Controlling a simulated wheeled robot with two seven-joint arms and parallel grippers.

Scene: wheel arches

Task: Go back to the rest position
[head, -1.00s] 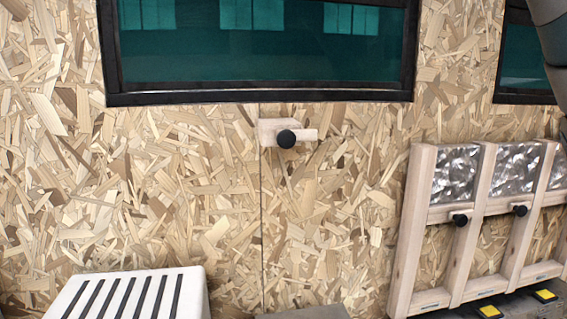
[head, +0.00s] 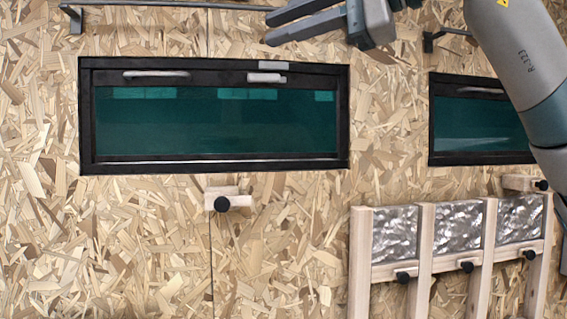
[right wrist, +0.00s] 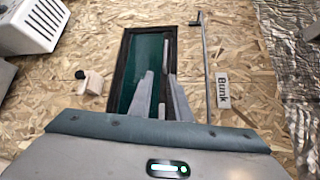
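My right gripper (head: 268,30) is at the top of the head view, its two grey fingers pointing left with a gap between them. It is empty and shows in front of the chipboard wall, above the wide dark window (head: 215,122). In the right wrist view the right gripper (right wrist: 160,76) also shows its fingers apart with nothing between them. The right arm (head: 515,60) comes in from the upper right. My left gripper is in neither view.
A wooden latch with a black knob (head: 221,203) sits below the window. A wooden frame with metallic panels (head: 395,235) stands lower right, and a second window (head: 480,120) is near my arm. The wrist view shows a white slatted box (right wrist: 28,22) and a "Bunk" label (right wrist: 222,90).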

